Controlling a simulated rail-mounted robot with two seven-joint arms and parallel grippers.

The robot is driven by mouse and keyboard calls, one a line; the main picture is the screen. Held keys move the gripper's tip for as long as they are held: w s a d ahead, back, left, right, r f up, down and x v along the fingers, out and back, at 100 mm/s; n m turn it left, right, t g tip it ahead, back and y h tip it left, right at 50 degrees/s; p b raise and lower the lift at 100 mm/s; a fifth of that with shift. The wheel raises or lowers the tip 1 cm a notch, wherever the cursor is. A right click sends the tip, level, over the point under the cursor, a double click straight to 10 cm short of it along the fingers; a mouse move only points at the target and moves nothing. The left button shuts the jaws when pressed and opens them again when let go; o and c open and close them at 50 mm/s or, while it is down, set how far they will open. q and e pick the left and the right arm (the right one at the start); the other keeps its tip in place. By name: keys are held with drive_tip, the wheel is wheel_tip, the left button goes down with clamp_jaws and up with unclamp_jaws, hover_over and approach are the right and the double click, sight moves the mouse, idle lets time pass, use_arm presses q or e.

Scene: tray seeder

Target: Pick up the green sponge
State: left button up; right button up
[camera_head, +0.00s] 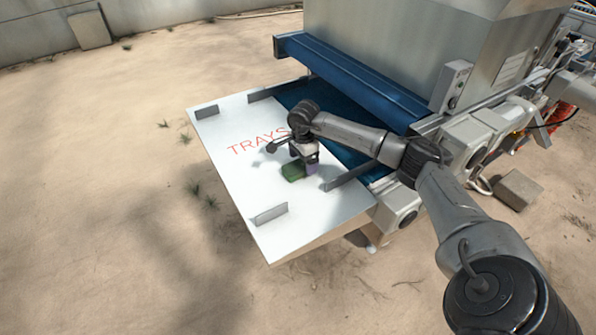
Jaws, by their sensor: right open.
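The green sponge (292,172) lies on the white board marked "TRAYS", near the board's middle. My right gripper (306,168) points down at the sponge's right side, very close to it. The fingers partly cover that end of the sponge. I cannot tell whether they touch it. The right gripper is open. My left gripper is not in view.
The white board (225,125) has low grey metal guides, one at its near edge (269,214) and one right of the gripper (350,173). A blue belt (290,95) and the grey seeder machine (390,50) stand behind. Sandy ground surrounds the board's left side.

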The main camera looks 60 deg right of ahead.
wheel_tip(320, 180, down, 2)
drive_tip(key=shift+f, duration=0.1)
drive_tip(key=shift+c, duration=0.3)
drive_tip(key=c, duration=0.9)
drive_tip(key=shift+c, duration=0.2)
